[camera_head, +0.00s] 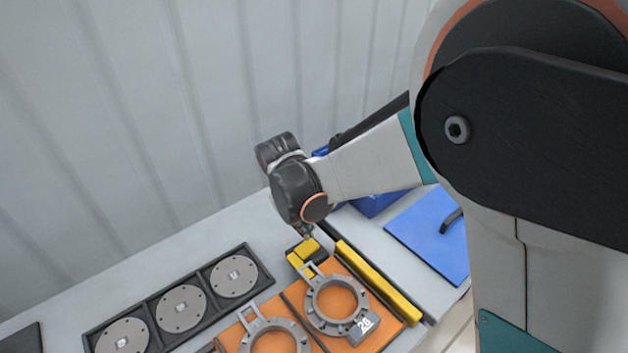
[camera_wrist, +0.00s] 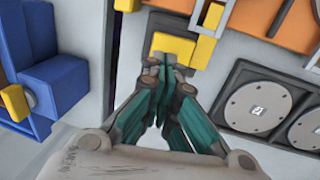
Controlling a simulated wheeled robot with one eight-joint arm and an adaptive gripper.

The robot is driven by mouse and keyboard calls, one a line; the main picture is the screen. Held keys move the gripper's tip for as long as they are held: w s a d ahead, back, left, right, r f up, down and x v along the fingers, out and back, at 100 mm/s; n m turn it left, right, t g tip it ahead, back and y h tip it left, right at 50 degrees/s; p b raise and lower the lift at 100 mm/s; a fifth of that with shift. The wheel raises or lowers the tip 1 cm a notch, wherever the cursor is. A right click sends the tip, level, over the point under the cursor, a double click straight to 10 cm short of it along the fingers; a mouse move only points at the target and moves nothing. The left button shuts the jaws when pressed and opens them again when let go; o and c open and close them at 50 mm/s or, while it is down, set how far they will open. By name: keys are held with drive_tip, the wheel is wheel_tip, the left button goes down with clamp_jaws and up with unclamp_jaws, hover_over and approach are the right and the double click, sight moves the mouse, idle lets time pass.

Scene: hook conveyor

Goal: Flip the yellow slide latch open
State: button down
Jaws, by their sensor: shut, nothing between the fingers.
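The yellow slide latch (camera_head: 309,246) sits on a small dark base behind the orange plates in the head view. In the wrist view it is a yellow block (camera_wrist: 174,45) just beyond the fingertips. My gripper (camera_head: 305,235) points down at the latch, its fingers together. In the wrist view my gripper's tips (camera_wrist: 166,72) meet at the near edge of the yellow block and cover part of the dark base. I cannot tell whether the tips touch the latch.
A second yellow piece (camera_head: 298,262) lies beside the latch, near a grey ring clamp (camera_head: 337,304) on an orange plate. A yellow bar (camera_head: 378,284) runs along the right. A black tray with grey discs (camera_head: 181,309) lies left. Blue parts (camera_wrist: 52,85) stand left in the wrist view.

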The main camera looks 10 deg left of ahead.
sight(303, 245)
drive_tip(key=shift+w+d+f+b, duration=0.15)
drive_tip(key=shift+f+b, duration=0.15)
drive_tip(key=shift+f, duration=0.7)
drive_tip(key=shift+w+d+f+b, duration=0.1)
drive_tip(key=shift+f+b, duration=0.15)
drive_tip(key=shift+f, duration=0.7)
drive_tip(key=shift+w+d+f+g+y, duration=0.2)
drive_tip(key=shift+f+g+y, duration=0.1)
drive_tip(key=shift+f+g, duration=0.1)
drive_tip(key=shift+s+a, duration=0.15)
drive_tip(key=shift+s+a+r, duration=0.15)
drive_tip(key=shift+s+a, duration=0.3)
drive_tip(key=shift+s, duration=0.05)
drive_tip(key=shift+r, duration=0.1)
